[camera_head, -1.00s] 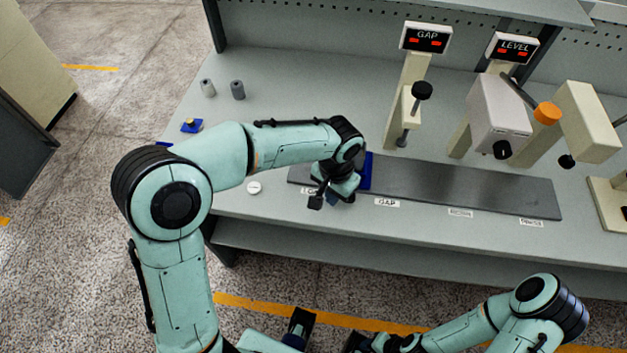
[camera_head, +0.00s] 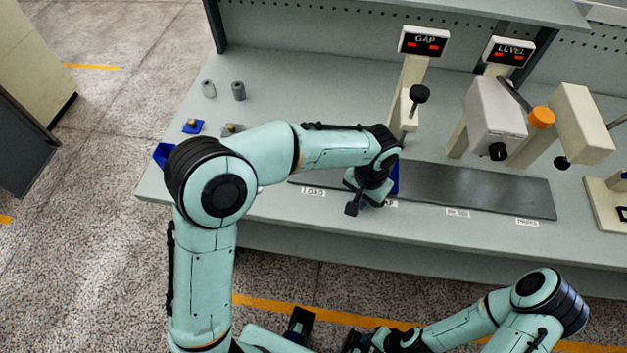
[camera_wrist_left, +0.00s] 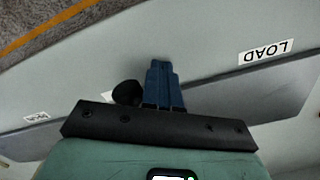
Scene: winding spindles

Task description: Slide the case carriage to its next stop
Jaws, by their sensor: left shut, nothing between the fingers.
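The blue case carriage (camera_head: 394,180) sits on the dark track (camera_head: 470,190), behind the GAP label, partly hidden by my left gripper. My left gripper (camera_head: 366,204) is at the carriage's left side in the head view, pointing down, its fingers shut with nothing between them. In the left wrist view the blue fingers (camera_wrist_left: 162,85) are together, with a dark rounded shape beside them. The LOAD label (camera_head: 313,191) is left of the gripper. My right gripper (camera_head: 368,340) is low at the bottom edge, its fingers unclear.
The GAP post (camera_head: 410,95) and the LEVEL unit (camera_head: 495,110) stand behind the track. Two grey spindles (camera_head: 238,91) and small blue items (camera_head: 193,126) are at the back left. The track right of the carriage is clear.

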